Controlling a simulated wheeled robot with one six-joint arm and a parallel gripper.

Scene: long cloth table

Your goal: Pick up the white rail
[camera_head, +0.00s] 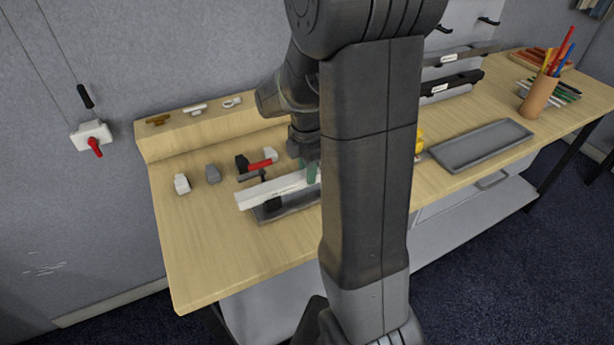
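The white rail (270,190) is a long pale bar in the head view, lying slantwise over the wooden table. Its left end shows and its right end is hidden behind my arm. It is at or just above a grey tray (298,214); I cannot tell whether it touches it. My gripper (311,172) points down at the right part of the rail, with one greenish finger showing against it. The rest of the gripper is hidden by my arm, so its grip is unclear.
A red and black tool (262,164) lies behind the rail. Small grey (212,173) and white (181,184) blocks stand to the left. An empty grey tray (482,145) and a pencil cup (539,96) are at the right. The table's front left is clear.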

